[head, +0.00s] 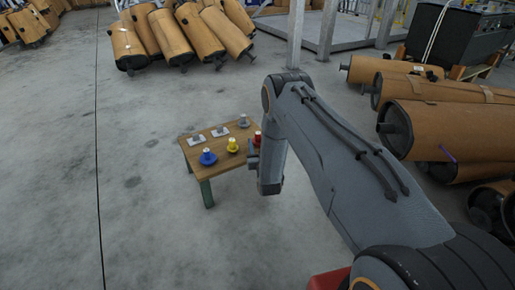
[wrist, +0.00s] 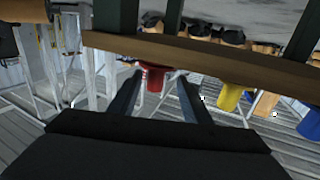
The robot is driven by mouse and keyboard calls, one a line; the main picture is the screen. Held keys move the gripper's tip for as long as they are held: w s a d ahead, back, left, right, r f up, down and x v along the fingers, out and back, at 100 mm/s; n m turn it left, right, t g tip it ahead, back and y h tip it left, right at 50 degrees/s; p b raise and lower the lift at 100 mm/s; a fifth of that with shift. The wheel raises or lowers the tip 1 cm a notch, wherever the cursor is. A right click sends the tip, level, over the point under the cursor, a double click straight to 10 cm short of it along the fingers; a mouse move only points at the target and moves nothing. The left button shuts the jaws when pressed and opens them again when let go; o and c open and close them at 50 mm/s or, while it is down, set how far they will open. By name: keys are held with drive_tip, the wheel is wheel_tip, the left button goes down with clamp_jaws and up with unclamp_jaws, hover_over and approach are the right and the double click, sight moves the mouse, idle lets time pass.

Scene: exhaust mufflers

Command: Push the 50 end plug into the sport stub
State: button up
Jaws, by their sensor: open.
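A small table (head: 186,145) holds three flanged coloured plugs in its front row: blue (head: 208,158), yellow (head: 232,146) and red (head: 257,137). Behind them are three grey plates with short stubs: left (head: 197,139), middle (head: 220,131) and right (head: 243,121). I can read no labels, so I cannot tell which is the 50 end plug or the sport stub. My gripper (wrist: 159,79) is open. In the upside-down wrist view, the red plug (wrist: 153,83) shows between its fingers; contact is unclear. The yellow plug (wrist: 230,96) and blue plug (wrist: 309,122) are to the right.
Large brown mufflers (head: 450,130) are piled on the right, and more mufflers (head: 172,38) lie behind the table. A grey metal post (head: 295,35) stands at the back. The concrete floor (head: 60,190) left of the table is clear.

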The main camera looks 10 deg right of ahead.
sight(257, 132)
drive_tip(key=shift+f, duration=0.15)
drive_tip(key=shift+w+d+b, duration=0.1)
drive_tip(key=shift+w+b, duration=0.5)
drive_tip(key=shift+w, duration=0.7)
drive_tip(key=shift+w+d+r+b, duration=0.15)
drive_tip(key=shift+w+b, duration=0.3)
drive_tip(key=shift+w, duration=0.4)
drive_tip(key=shift+w+d+r+b, duration=0.15)
drive_tip(key=shift+w+b, duration=0.35)
drive_tip(key=shift+w, duration=0.4)
drive_tip(key=shift+w+d+r+b, duration=0.15)
drive_tip(key=shift+w+b, duration=0.3)
drive_tip(key=shift+w, duration=0.4)
drive_tip(key=shift+a, duration=0.1)
clamp_jaws()
